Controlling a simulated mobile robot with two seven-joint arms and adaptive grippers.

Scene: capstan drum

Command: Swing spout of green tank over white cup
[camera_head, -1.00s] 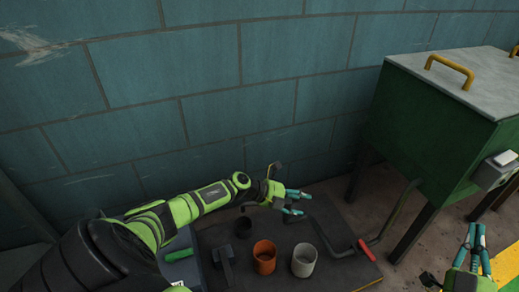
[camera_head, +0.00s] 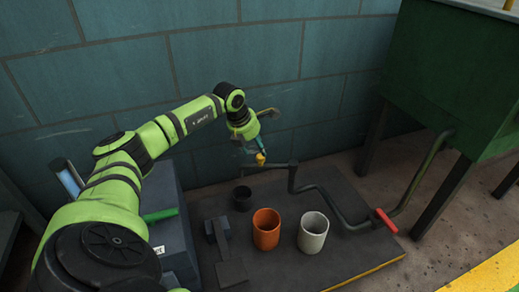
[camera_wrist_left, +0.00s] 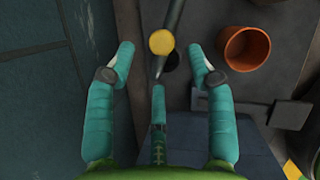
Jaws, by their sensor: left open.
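The green tank (camera_head: 440,75) stands at the upper right. Its dark pipe spout (camera_head: 335,203) runs left, with a red handle (camera_head: 385,220) near the tank. The spout's far arm ends above a small black cup (camera_head: 242,197) and carries a yellow knob (camera_head: 260,158). The white cup (camera_head: 312,234) stands upright to the right, beside an orange cup (camera_head: 266,228). My left gripper (camera_head: 254,146) is at the knob, fingers pointing down. In the left wrist view, its open fingers (camera_wrist_left: 160,54) lie either side of the knob (camera_wrist_left: 161,42). Contact cannot be told.
The cups stand on a dark board (camera_head: 350,262) with a yellow front edge. A dark block-like piece (camera_head: 218,230) lies left of the orange cup. A grey box (camera_head: 172,235) with a green handle (camera_head: 160,215) stands further left. A tiled wall (camera_head: 280,65) rises behind.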

